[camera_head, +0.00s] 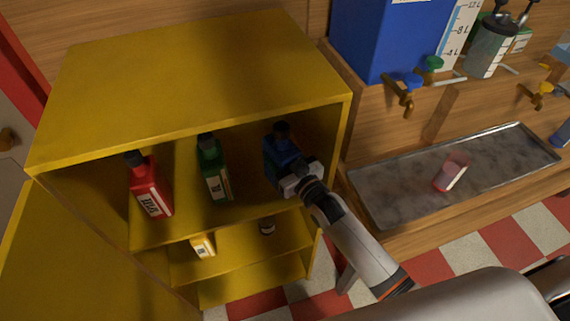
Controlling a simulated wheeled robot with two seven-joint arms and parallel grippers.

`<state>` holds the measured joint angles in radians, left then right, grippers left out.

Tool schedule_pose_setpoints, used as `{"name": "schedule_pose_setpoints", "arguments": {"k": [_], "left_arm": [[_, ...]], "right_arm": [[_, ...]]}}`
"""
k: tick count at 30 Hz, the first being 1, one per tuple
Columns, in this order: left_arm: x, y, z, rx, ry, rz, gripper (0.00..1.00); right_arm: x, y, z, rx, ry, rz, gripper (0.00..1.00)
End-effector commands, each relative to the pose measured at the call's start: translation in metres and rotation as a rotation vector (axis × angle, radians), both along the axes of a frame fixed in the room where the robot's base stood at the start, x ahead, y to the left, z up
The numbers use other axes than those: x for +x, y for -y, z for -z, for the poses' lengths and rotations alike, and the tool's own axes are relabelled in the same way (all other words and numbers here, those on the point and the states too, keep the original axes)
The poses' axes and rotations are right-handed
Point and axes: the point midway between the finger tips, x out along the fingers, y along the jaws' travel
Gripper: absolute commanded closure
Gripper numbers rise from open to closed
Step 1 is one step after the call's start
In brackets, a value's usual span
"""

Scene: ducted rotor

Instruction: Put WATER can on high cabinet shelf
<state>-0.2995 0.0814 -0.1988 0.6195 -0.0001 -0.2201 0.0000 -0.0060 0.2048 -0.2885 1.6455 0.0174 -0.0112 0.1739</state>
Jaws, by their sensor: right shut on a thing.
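The yellow cabinet (190,88) stands open at the left. My right gripper (293,178) reaches into the right end of its high shelf (182,236) and is shut on a blue can (273,160) with a dark cap. I take this to be the WATER can; its label is not readable. The can looks upright, but whether its base touches the shelf is hidden by the gripper. A red can (150,188) and a green can (213,168) stand on the same shelf to the left. My left gripper is not in view.
A metal tray (390,205) with a red cup (450,173) lies at the right, below a blue tank (385,40) and taps. The open cabinet door (75,260) is at lower left.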

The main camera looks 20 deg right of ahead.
Motion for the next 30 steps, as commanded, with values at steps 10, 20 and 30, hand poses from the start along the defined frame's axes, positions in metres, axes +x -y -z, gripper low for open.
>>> {"name": "schedule_pose_setpoints", "arguments": {"k": [10,20,30], "left_arm": [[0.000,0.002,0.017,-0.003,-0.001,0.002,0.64],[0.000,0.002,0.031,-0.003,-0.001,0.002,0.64],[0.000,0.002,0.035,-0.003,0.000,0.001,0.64]], "right_arm": [[0.034,-0.001,0.004,0.001,0.006,-0.001,0.86],[0.062,-0.002,0.006,0.002,0.006,-0.001,0.86],[0.072,-0.003,0.006,0.001,0.005,-0.001,0.86]]}}
